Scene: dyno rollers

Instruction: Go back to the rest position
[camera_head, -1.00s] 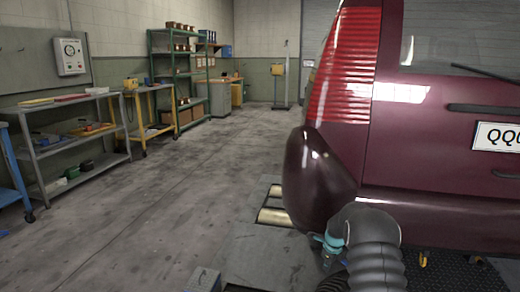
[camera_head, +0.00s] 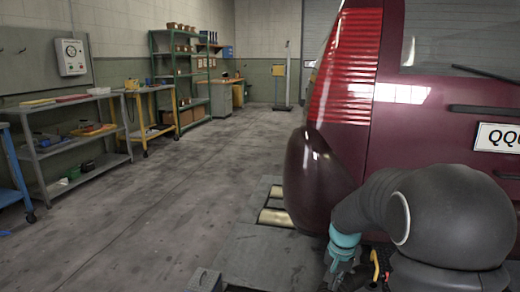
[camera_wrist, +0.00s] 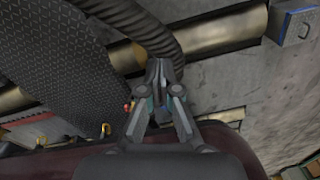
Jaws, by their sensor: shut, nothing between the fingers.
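My gripper (camera_wrist: 160,75) is in the middle of the wrist view, its fingers shut and empty. A dark ribbed hose (camera_wrist: 142,22) runs behind and beyond the fingertips; I cannot tell whether they touch. In the head view my arm, in its dark cover, is at the lower right in front of the car, with a teal ring near its end. The fingertips are not clear there. The maroon car (camera_head: 440,130) stands at the right, rear toward me. Its dark red edge also shows low in the wrist view.
Metal rollers (camera_head: 275,217) lie in the floor beside the car; they also show in the wrist view (camera_wrist: 225,33). A grey box (camera_wrist: 292,22) is at that view's upper right. A grey shelf (camera_head: 75,155) and a green rack (camera_head: 180,75) line the left wall. The floor between is clear.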

